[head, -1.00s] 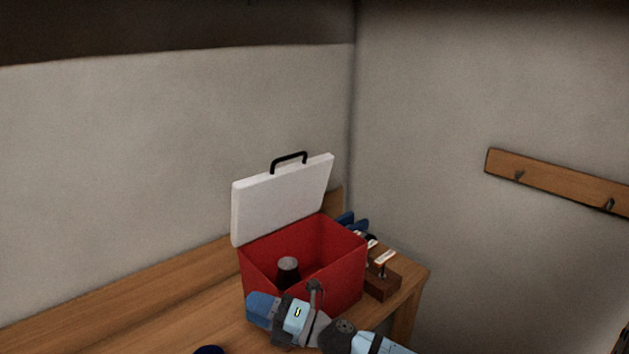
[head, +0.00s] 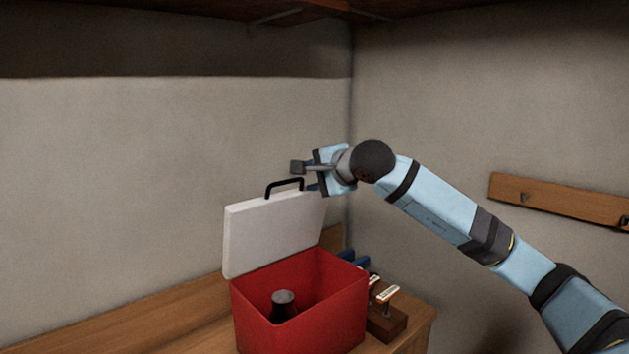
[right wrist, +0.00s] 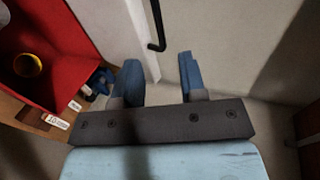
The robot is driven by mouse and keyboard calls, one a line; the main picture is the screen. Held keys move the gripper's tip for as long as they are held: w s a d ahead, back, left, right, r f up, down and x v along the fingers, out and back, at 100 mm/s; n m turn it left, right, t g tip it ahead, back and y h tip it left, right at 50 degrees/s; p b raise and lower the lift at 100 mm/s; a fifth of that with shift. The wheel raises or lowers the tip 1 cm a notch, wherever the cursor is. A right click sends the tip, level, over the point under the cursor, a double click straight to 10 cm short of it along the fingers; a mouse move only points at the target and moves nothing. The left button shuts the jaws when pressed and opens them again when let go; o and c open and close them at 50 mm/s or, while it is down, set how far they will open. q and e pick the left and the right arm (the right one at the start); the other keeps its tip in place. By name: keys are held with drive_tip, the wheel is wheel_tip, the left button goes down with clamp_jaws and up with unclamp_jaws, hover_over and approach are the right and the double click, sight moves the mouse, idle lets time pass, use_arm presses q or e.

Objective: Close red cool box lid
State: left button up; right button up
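The red cool box (head: 335,308) stands on the wooden bench, and its red wall shows in the right wrist view (right wrist: 70,35). Its white lid (head: 270,232) stands open, roughly upright at the back, with a black handle (head: 285,186) on its top edge. My right gripper (head: 304,178) is at the lid's upper right corner, close to the handle. In the right wrist view its two blue fingers (right wrist: 160,80) are apart with nothing held; the lid edge (right wrist: 142,40) and handle (right wrist: 157,25) appear just beyond them. Contact cannot be told. My left gripper is out of view.
A dark cylindrical object (head: 283,305) is inside the box. A brown block with white-topped items (head: 387,318) stands right of the box. A hook rail (head: 560,203) is on the right wall. The wooden bench (head: 150,335) is bare to the left.

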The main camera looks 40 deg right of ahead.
sight(288, 182)
drive_tip(key=shift+p+x, duration=0.5)
drive_tip(key=shift+x, duration=4.9)
drive_tip(key=shift+f, duration=0.1)
drive_tip(key=shift+a, duration=0.1)
drive_tip(key=c, duration=0.7)
drive_tip(key=shift+f, duration=0.1)
